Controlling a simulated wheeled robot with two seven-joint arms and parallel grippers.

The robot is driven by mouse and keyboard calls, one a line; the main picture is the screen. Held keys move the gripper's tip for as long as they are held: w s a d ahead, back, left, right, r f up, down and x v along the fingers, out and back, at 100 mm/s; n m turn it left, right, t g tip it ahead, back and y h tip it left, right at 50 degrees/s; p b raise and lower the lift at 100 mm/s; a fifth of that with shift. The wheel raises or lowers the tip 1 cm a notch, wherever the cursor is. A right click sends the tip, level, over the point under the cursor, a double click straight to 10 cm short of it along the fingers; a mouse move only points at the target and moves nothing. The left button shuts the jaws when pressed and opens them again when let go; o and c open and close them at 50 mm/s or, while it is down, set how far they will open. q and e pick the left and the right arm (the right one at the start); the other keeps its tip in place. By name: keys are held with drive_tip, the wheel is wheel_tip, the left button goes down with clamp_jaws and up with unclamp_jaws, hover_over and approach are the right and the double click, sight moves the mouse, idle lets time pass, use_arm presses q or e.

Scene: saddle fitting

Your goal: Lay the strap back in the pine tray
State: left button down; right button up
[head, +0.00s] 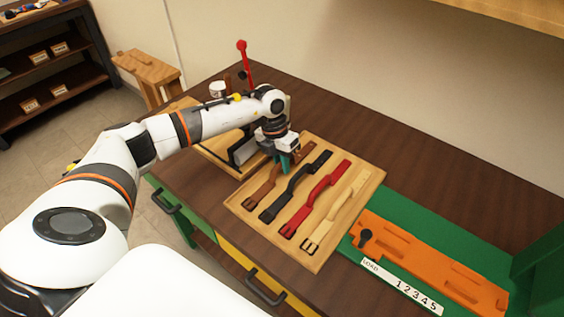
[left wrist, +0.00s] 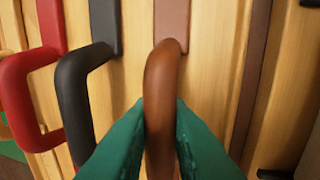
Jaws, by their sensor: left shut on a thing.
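The pine tray (head: 314,262) lies on the dark workbench with a row of straps: brown (head: 262,187), black (head: 284,197), red (head: 308,205) and cream (head: 330,222). My left gripper (head: 287,162) is over the tray's far-left side, shut on the raised loop of the brown strap. In the left wrist view, the green fingers (left wrist: 161,108) pinch the brown loop (left wrist: 163,75). The black strap (left wrist: 72,80) and red strap (left wrist: 18,85) are beside it on the left. I cannot tell whether the brown strap rests fully on the tray. My right gripper is not in view.
An orange fixture (head: 430,262) with a black knob lies on a green mat right of the tray, behind a number strip (head: 401,287). A red-topped lever (head: 244,62) and a white cup (head: 217,88) stand behind my arm. The back-right bench is clear.

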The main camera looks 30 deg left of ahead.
use_arm(q)
drive_tip(key=c, duration=1.4)
unclamp_jaws()
drive_tip(key=shift+f, duration=0.1)
drive_tip(key=shift+r, duration=0.25)
drive_tip(key=shift+w+a+r, duration=0.1)
drive_tip(key=shift+r, duration=0.2)
drive_tip(key=b+v, duration=0.1)
drive_tip(key=v, duration=1)
drive_tip(key=shift+r+b, duration=0.1)
drive_tip(key=shift+b, duration=0.25)
